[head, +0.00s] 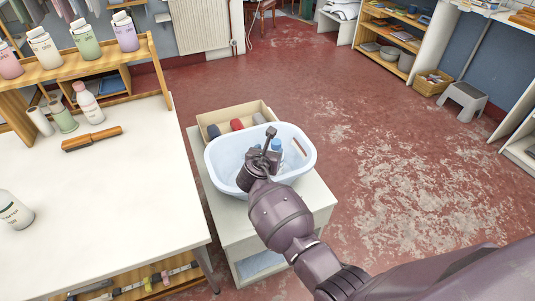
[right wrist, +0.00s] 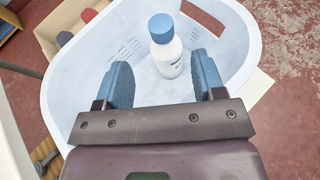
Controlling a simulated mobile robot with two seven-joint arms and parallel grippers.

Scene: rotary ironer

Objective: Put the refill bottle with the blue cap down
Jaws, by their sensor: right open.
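My left gripper is not in view.
The basket (head: 222,165) sits on a low white stand (head: 235,235), with a wooden box (head: 212,116) of coloured items behind it. A white table (head: 130,185) at left carries several bottles and a wooden-handled brush (head: 92,139). The red floor at right is open.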

